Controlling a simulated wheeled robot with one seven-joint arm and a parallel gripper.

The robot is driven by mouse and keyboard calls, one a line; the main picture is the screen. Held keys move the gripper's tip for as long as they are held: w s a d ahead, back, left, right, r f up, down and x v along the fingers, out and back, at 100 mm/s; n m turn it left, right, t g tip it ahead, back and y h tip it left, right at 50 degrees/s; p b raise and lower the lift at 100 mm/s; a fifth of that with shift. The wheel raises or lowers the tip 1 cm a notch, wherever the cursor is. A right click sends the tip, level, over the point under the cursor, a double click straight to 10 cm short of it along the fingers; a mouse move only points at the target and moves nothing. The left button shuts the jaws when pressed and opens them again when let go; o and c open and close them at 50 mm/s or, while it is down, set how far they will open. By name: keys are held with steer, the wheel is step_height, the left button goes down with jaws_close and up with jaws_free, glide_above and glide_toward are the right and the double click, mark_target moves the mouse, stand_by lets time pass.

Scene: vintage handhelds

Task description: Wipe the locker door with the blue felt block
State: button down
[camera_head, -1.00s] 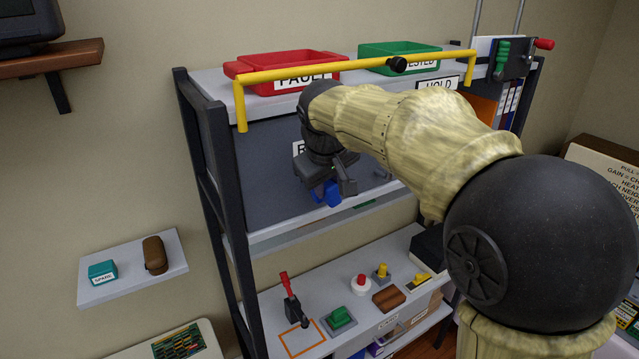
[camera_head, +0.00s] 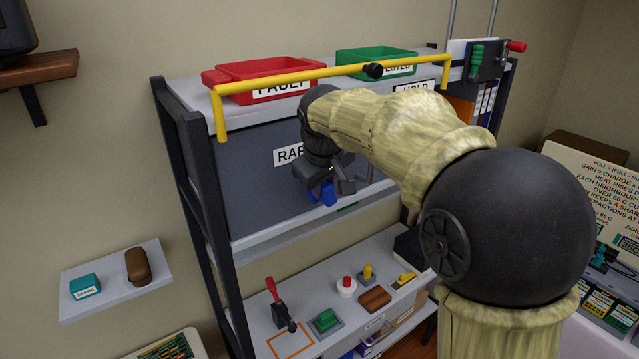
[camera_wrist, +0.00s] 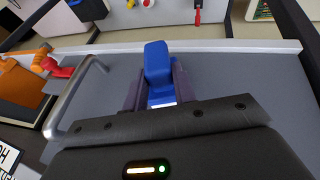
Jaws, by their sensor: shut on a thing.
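My gripper (camera_head: 325,188) is shut on the blue felt block (camera_head: 328,194), in front of the grey locker door (camera_head: 245,190). In the wrist view the blue block (camera_wrist: 158,65) stands between the two dark fingers, with the grey door (camera_wrist: 240,75) behind it. I cannot tell whether the block touches the door. A bar handle (camera_wrist: 70,95) is on the door, left of the block in the wrist view. My arm hides the right part of the door and part of its white label (camera_head: 287,155).
A yellow rail (camera_head: 290,78) runs across the front above the door, near my arm. Red (camera_head: 240,73) and green (camera_head: 350,60) bins stand on top. The shelf below holds a red-handled lever (camera_head: 277,303), a green button (camera_head: 325,320) and a brown block (camera_head: 374,298).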

steer(key=shift+a, duration=0.15)
steer(key=shift+s+a+b, duration=0.15)
steer(key=shift+s+a, duration=0.35)
steer(key=shift+a, duration=0.2)
steer(key=shift+s+a+b, duration=0.15)
steer(key=shift+s+a, duration=0.35)
steer(key=shift+a, duration=0.15)
steer(key=shift+s+a, duration=0.5)
steer(key=shift+a, duration=0.25)
steer(key=shift+s+a, duration=0.45)
steer(key=shift+a, duration=0.3)
steer(key=shift+d, duration=0.1)
steer(key=shift+w+d+p, duration=0.15)
steer(key=shift+w+d, duration=0.35)
steer(key=shift+d, duration=0.2)
steer(key=shift+w+d+p, duration=0.15)
steer(key=shift+w+d, duration=0.35)
steer(key=shift+d, duration=0.2)
steer(key=shift+d, duration=0.1)
